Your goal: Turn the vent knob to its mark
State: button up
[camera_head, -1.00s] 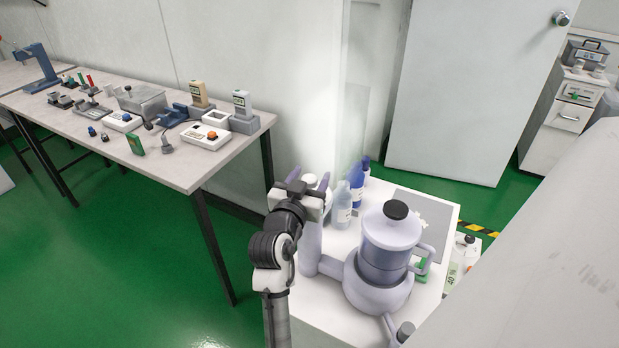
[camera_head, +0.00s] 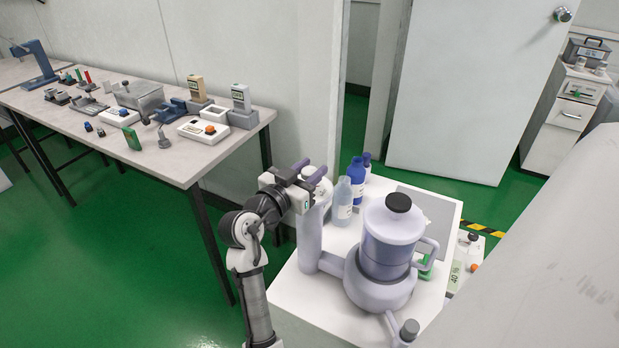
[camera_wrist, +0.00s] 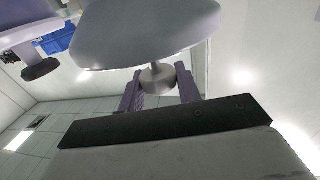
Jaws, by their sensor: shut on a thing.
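The vent knob is a small grey metal cylinder (camera_wrist: 158,78) in the wrist view, below a large pale rounded body (camera_wrist: 150,30). My gripper (camera_wrist: 160,88) has one purple finger on each side of it and is shut on it. In the head view my gripper (camera_head: 309,169) is at the top of the lavender apparatus's left column (camera_head: 310,240), beside a white rounded part (camera_head: 320,188). The knob is hidden there behind my gripper. I cannot make out the mark or which way the knob points.
The lavender jar (camera_head: 392,235) with a black cap stands to the right on the white stand (camera_head: 330,312).

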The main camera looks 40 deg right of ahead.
jog(key=m+g+b, duration=0.1)
jog(key=m+g, duration=0.1)
jog(key=g, duration=0.1)
jog(key=m+g+b, duration=0.1)
jog(key=g+b, duration=0.1)
jog(key=shift+w+f+m+g+h, duration=0.1)
jog(key=shift+f+m+g+h, duration=0.1)
jog(key=shift+m+g+h, duration=0.15)
jog(key=shift+r+m+g+y+b, duration=0.1)
jog(key=shift+m+g+y+b, duration=0.3)
jog(key=shift+m+g+b, duration=0.75)
jog(key=shift+m+g+y+b, duration=0.35)
jog(key=shift+m+g, duration=0.35)
jog(key=shift+g, duration=1)
jog(key=shift+r+g, duration=0.1)
jog(key=shift+g, duration=0.2)
jog(key=o, duration=0.9)
jog(key=shift+o, duration=0.2)
jog(key=v, duration=1.3)
jog(key=shift+a+b, duration=0.4)
jog(key=shift+b, duration=0.05)
jog(key=shift+r, duration=0.1)
